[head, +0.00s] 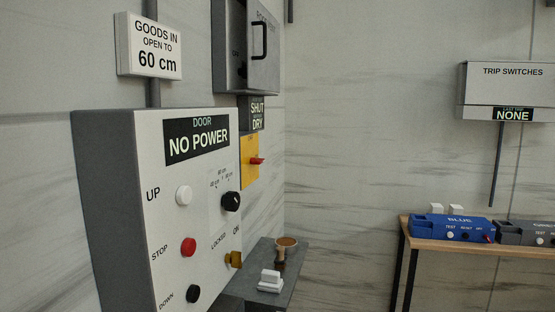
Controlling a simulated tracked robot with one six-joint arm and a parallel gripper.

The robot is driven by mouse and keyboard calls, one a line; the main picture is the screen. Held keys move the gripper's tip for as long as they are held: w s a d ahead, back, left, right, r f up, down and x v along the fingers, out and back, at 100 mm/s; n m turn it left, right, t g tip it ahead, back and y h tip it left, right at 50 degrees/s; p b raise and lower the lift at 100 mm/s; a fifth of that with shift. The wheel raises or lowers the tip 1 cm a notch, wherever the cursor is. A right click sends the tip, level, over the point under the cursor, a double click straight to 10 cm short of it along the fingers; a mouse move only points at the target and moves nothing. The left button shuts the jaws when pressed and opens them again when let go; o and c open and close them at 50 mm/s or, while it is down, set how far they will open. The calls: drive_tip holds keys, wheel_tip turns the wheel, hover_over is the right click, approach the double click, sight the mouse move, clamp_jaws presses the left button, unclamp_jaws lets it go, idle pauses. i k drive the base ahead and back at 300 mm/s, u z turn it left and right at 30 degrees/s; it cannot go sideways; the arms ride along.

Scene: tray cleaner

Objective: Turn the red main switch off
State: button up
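A red switch handle (257,161) sticks out from a yellow plate (249,172) on the wall, just behind the right edge of the door control box. It looks like the red main switch. The lettering on the plate is too small to read, and I cannot tell its position for sure. The door control box (135,215) is close on the left and its display (197,140) reads "DOOR NO POWER". My gripper is not in view.
The control box has a white UP button (184,196), a red STOP button (188,247), a black DOWN button (193,293), a black knob (231,201) and a brass key switch (235,259). A grey shelf (288,292) stands below. A bench (408,238) with blue and grey units is at right.

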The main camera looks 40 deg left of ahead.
sight(253, 161)
drive_tip(key=i, duration=2.2)
drive_tip(key=u, duration=3.35)
